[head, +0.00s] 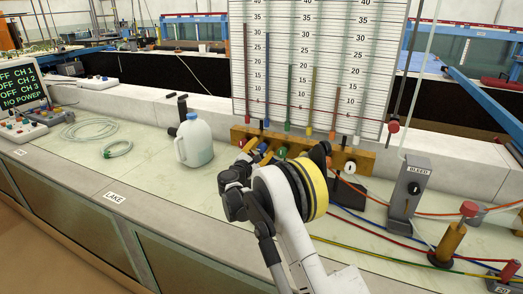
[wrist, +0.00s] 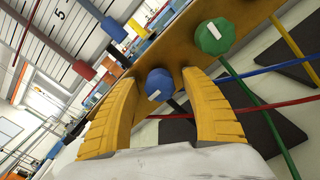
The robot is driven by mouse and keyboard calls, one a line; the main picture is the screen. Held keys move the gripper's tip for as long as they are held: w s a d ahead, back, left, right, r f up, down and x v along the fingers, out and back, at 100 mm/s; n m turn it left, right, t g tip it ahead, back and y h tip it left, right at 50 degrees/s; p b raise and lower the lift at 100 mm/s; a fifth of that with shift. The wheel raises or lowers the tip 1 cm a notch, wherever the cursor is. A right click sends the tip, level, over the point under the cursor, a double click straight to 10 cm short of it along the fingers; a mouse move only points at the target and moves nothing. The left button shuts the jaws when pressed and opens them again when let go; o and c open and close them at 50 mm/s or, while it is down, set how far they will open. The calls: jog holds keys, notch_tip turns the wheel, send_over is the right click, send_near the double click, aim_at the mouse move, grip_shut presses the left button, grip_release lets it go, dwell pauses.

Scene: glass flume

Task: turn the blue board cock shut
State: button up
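The blue board cock (wrist: 159,84) is a round blue knob with a short white mark, on the brass-coloured bar (wrist: 245,14) below the gauge board. In the wrist view it sits between the two yellow fingers of my gripper (wrist: 160,80). The fingers are open, with a small gap showing on each side of the knob. In the head view my gripper (head: 258,150) reaches to the left part of the bar, and my wrist hides part of it. The blue cock is only partly visible there.
A plastic jug (head: 194,142) stands left of my gripper. Coloured hoses (head: 380,232) and a bleed box (head: 409,187) are to the right.

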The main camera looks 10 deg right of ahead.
jog(key=c, duration=1.1)
jog(key=shift+m, duration=0.3)
jog(key=m, duration=0.3)
jog(key=shift+m, duration=0.4)
jog(key=m, duration=0.9)
jog(key=shift+m, duration=2.2)
